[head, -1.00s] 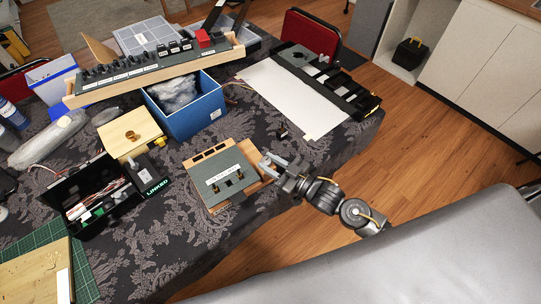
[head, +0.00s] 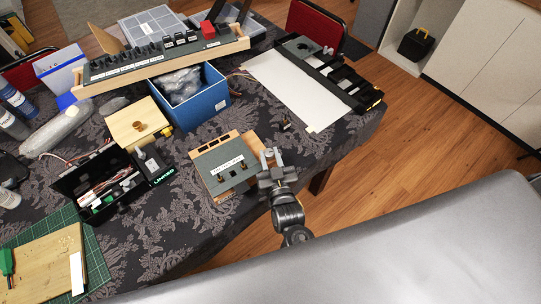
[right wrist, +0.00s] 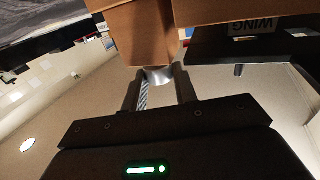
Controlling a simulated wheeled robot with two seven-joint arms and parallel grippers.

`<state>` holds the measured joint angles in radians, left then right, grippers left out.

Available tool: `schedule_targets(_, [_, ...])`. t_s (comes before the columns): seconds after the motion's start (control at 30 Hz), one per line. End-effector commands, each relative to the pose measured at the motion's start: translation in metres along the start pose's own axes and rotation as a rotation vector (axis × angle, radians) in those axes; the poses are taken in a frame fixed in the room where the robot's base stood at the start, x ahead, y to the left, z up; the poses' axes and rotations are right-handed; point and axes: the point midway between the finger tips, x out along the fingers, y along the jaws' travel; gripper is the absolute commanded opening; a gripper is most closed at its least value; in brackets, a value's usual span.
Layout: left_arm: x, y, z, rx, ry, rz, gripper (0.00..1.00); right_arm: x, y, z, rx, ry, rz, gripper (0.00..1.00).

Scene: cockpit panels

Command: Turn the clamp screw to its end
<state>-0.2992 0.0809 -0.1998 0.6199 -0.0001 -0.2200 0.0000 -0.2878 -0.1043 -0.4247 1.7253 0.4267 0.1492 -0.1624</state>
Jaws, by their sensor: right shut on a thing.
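The small grey panel (head: 224,168) with a white label and two dark switches sits on a wooden base near the table's front edge. My right gripper (head: 268,157) is at the right side of this base, with its arm reaching up from below. In the right wrist view, a silver round metal piece, apparently the clamp screw (right wrist: 160,75), sits under a wooden block (right wrist: 143,35). The fingers of my right gripper (right wrist: 159,88) stand on either side of this piece and are shut on it. The screw's thread is not clearly visible. My left gripper is out of view.
A blue box (head: 202,107) stands behind the panel, and a black toolbox (head: 83,190) is to its left. A small dark item (head: 286,124) lies on the cloth behind my right gripper. Open floor lies right of the table.

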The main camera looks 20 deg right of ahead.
Motion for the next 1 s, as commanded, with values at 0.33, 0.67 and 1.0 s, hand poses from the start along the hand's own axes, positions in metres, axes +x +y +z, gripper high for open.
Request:
schedule_targets(0.33, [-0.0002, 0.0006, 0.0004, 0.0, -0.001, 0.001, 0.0, 0.0004, -0.0004, -0.0007, 0.001, 0.002, 0.022, 0.06])
schedule_targets(0.67, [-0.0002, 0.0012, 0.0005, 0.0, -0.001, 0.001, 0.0, 0.0005, -0.0003, -0.0009, 0.001, 0.003, 0.021, 0.45])
schedule_targets(1.0, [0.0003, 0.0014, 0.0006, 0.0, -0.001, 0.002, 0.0, -0.0014, -0.0002, 0.0, 0.001, 0.001, 0.021, 0.5])
